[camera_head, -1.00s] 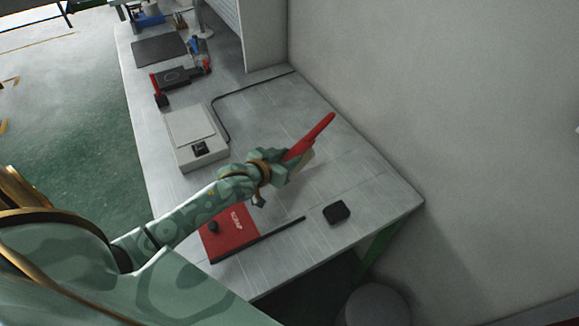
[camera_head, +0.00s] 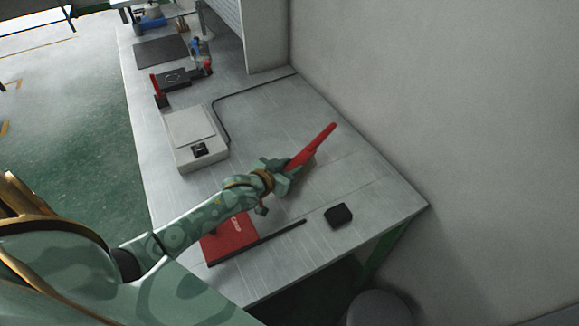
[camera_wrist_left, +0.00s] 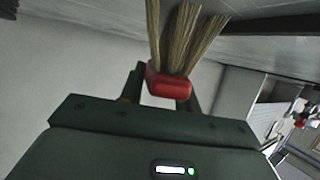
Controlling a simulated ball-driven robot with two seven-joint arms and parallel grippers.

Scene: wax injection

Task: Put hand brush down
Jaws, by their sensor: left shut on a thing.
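The hand brush (camera_head: 318,142) is red with pale bristles. My left gripper (camera_head: 284,178) is shut on it over the right part of the workbench (camera_head: 345,177). The brush slants up and to the right in the head view. In the left wrist view, the red brush body (camera_wrist_left: 170,83) sits between the fingers of my left gripper (camera_wrist_left: 160,92), with tan bristles (camera_wrist_left: 182,38) fanning out. Whether the brush touches the bench top is hard to tell. My right gripper is not in view.
A grey-white scale-like device (camera_head: 194,138) with a black cable stands further back. The wall borders the bench on the right.

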